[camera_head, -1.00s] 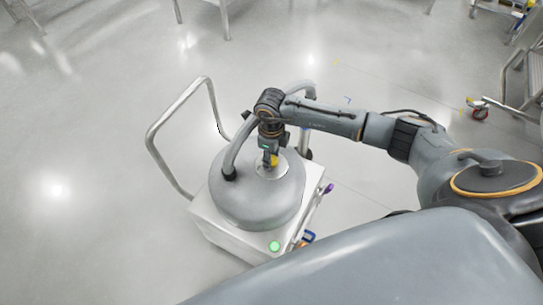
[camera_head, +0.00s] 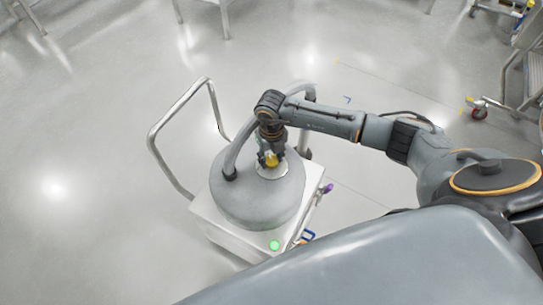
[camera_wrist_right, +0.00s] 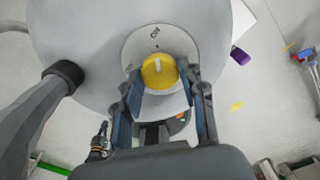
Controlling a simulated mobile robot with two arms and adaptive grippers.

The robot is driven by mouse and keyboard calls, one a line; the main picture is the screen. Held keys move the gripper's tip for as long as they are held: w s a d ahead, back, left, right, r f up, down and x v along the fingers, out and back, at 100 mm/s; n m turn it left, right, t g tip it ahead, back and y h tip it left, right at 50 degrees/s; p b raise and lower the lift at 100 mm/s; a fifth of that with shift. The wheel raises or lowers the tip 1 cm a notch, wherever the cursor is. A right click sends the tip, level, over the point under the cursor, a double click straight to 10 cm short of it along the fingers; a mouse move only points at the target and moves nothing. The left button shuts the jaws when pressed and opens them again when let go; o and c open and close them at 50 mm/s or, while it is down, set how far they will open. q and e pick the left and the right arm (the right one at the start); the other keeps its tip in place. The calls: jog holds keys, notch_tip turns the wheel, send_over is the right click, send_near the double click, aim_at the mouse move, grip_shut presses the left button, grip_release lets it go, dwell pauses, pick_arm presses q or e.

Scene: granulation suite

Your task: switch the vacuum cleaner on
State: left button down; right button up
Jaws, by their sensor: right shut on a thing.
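The vacuum cleaner (camera_head: 255,205) is a grey dome on a pale box-shaped base, below the middle of the head view. A yellow knob (camera_head: 271,160) sits on a round pale plate on top of the dome. In the right wrist view the knob (camera_wrist_right: 159,70) has a white mark pointing roughly at the letters "ON" on the plate (camera_wrist_right: 140,45). My right gripper (camera_head: 270,156) comes down from above. Its two fingers (camera_wrist_right: 162,78) are shut on the knob, one at each side. My left gripper is out of view.
A bent metal handle (camera_head: 152,140) rises at the left of the cleaner. A grey hose (camera_head: 233,155) arches beside my gripper. A green light (camera_head: 274,245) shows on the base's front. A wheeled stand (camera_head: 525,75) is at the far right. Open floor lies left.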

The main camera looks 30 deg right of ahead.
aim_at(272, 161)
dwell(0.3)
jog(key=o, duration=1.2)
jog(key=shift+c, duration=0.2)
notch_tip(272, 161, up, 12)
